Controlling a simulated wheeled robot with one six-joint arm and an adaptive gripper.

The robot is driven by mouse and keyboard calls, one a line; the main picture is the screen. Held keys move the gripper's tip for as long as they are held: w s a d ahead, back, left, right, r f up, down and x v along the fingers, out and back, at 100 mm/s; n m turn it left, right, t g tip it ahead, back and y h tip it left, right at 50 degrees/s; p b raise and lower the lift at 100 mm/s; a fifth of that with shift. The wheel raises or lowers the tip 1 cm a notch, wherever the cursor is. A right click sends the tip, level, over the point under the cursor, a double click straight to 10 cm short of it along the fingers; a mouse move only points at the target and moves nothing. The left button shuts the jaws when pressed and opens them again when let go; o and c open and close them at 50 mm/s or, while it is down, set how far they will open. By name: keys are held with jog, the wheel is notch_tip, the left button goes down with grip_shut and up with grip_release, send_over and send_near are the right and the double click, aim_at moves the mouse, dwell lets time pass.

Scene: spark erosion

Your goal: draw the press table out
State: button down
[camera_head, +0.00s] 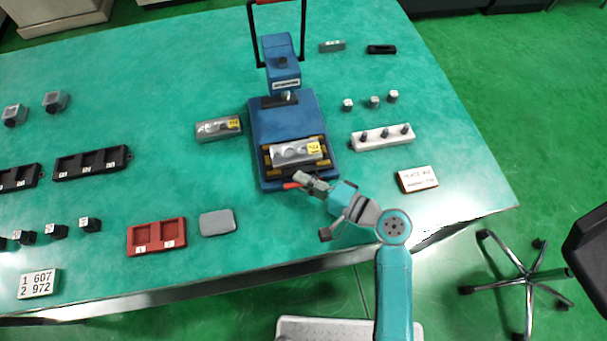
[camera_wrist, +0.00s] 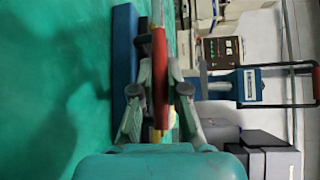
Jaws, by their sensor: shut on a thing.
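The blue press (camera_head: 283,75) stands on the green bench. Its press table (camera_head: 268,169) is at the front of the blue base (camera_head: 262,125) and carries a grey block (camera_head: 290,153) with a yellow label, between dark and yellow strips. A red handle (camera_head: 291,186) sticks out at the table's front edge. My gripper (camera_head: 303,181) is at that front edge, shut on the red handle. In the wrist view the red handle (camera_wrist: 160,75) runs between the two fingers of my gripper (camera_wrist: 161,92). The rail under the table is hidden.
A similar grey block (camera_head: 219,128) lies left of the press. A white holder with pegs (camera_head: 383,138) and a label plate (camera_head: 417,179) lie to the right. A red tray (camera_head: 157,236) and a grey pad (camera_head: 217,223) lie front left. The bench's front edge (camera_head: 270,270) is near my arm.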

jog(key=shift+f, duration=0.1)
jog(key=c, duration=1.4)
grip_release()
jog(key=shift+c, duration=0.2)
jog(key=shift+d, duration=0.1)
jog(key=v, duration=1.2)
